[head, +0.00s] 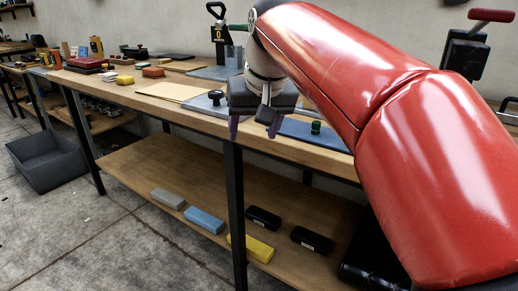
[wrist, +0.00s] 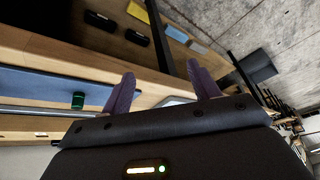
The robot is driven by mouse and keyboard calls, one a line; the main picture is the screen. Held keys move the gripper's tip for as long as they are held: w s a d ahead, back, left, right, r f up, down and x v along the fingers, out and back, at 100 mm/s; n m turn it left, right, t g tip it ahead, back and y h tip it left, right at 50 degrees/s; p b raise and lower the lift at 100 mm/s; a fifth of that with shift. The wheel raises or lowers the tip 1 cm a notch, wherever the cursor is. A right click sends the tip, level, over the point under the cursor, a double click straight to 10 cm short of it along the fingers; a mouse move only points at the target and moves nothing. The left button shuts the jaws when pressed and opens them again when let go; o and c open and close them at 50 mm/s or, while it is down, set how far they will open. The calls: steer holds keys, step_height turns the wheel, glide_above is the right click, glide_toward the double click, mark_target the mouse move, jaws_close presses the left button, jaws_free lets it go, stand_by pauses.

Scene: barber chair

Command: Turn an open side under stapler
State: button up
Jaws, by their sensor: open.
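My gripper (head: 254,126) has two purple fingers spread apart with nothing visible between them. It hangs over the front part of the workbench (head: 205,123), left of a blue mat (head: 305,135). In the wrist view the fingers of my gripper (wrist: 162,75) stand apart above the bench edge. I cannot clearly make out a stapler in either view. Two dark oblong objects, one at the left (head: 263,219) and one at the right (head: 311,240), lie on the lower shelf; I cannot tell what they are. My arm hides part of the bench.
A green-topped cylinder (head: 316,127) stands on the blue mat. Grey (head: 168,198), blue (head: 205,220) and yellow (head: 252,247) blocks lie on the lower shelf. A black-handled tool (head: 217,30) stands at the back. A dark bin (head: 46,163) is on the floor at left. Open floor lies in front.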

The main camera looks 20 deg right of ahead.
steer(key=s+f, duration=0.2)
steer(key=f, duration=0.1)
steer(key=shift+s+a, duration=0.1)
steer(key=shift+s, duration=0.2)
